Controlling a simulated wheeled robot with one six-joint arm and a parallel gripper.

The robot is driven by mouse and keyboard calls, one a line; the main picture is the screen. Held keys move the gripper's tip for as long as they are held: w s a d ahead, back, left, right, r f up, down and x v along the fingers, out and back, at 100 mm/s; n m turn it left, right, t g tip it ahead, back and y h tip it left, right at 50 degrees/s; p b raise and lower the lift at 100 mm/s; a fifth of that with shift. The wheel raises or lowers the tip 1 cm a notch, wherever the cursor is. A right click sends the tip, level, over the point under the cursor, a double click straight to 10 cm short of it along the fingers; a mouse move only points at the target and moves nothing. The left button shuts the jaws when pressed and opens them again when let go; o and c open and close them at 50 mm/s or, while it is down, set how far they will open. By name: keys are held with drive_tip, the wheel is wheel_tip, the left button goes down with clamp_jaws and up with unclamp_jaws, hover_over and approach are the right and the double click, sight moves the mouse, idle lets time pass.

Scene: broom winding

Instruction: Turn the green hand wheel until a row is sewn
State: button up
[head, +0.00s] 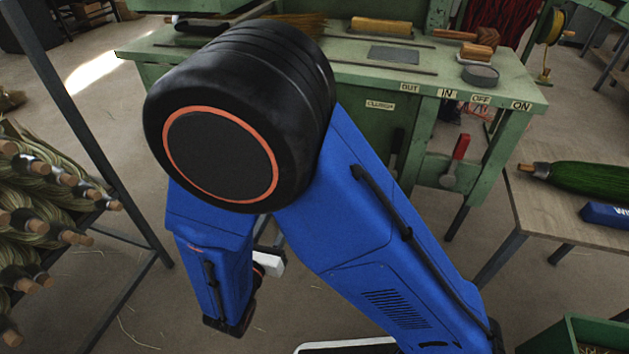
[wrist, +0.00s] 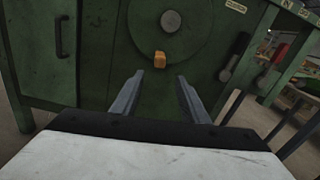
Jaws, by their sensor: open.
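The green hand wheel (wrist: 172,34) shows in the upper middle of the wrist view, on the front of the green machine (wrist: 105,70). It has a grey hub (wrist: 171,20) and a small orange-yellow knob (wrist: 159,60) low on its face. My gripper (wrist: 159,77) is open and empty. Its two fingers point at the machine, with the knob just above and between the tips in the picture; I cannot tell the distance left between them. In the head view my blue arm hides the wheel, and the sewn row cannot be made out.
A red-handled lever (head: 459,153) is on the machine's right side, below OUT, IN, OFF and ON labels. A black-handled lever (wrist: 232,58) sits right of the wheel. A broom rack (head: 65,200) stands left, and a wooden table (head: 545,205) with a green broom right.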

drive_tip(key=shift+n, duration=0.3)
drive_tip(key=x, duration=1.7)
clamp_jaws()
